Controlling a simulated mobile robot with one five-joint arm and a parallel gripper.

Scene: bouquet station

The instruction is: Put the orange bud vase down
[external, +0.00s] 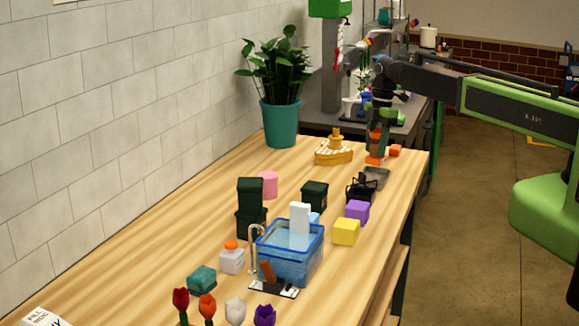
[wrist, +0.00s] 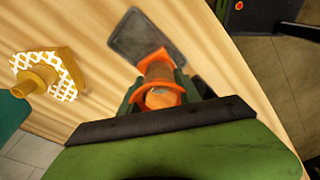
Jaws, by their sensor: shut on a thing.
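The orange bud vase (external: 375,157) is at the far end of the wooden table, between the fingers of my gripper (external: 378,125). In the wrist view the vase (wrist: 162,97) shows a round orange rim from above, with my green fingers (wrist: 160,92) shut on either side of it. Much of its body is hidden by the gripper. It looks about upright, low over the table or touching it; I cannot tell which. A dark grey flat tray (external: 377,176) lies just in front of the vase and shows beyond it in the wrist view (wrist: 143,35).
A small orange block (external: 396,150) is right of the vase, near the table's right edge. A black caddy (external: 361,190) and purple block (external: 357,210) are nearer.

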